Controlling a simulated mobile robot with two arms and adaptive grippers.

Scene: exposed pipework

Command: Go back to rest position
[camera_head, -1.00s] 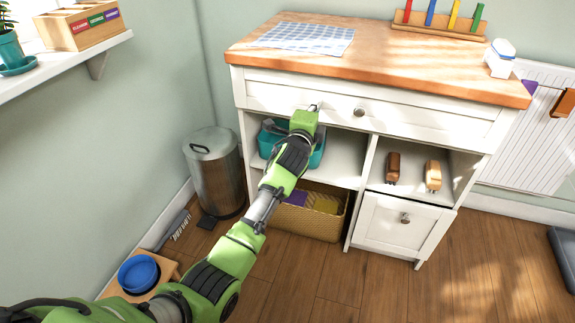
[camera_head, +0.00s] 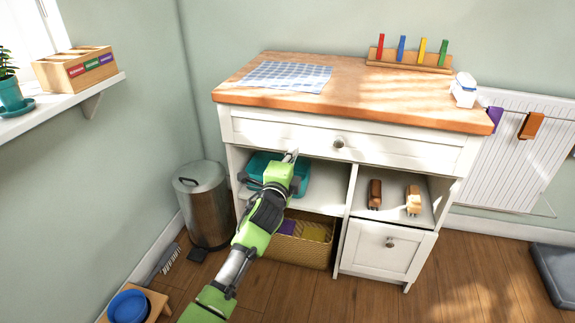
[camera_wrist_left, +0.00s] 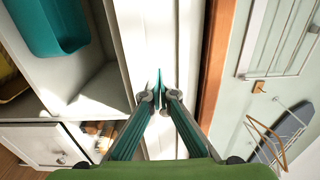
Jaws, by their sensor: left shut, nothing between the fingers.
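My left arm reaches in from the bottom of the head view. Its green left gripper (camera_head: 291,156) is in front of the cabinet, near the lower edge of the wide white drawer (camera_head: 270,132), left of the round knob (camera_head: 338,142). In the left wrist view, the two fingers (camera_wrist_left: 160,98) are together with nothing between them, before a white surface. The drawer looks closed. I cannot tell whether the fingertips touch its front. My right gripper is not in view.
A teal bin (camera_head: 262,165) sits on the open shelf behind my gripper, above a wicker basket (camera_head: 300,250). A metal trash can (camera_head: 204,205) stands left of the cabinet. A wall shelf (camera_head: 60,108) juts out at upper left.

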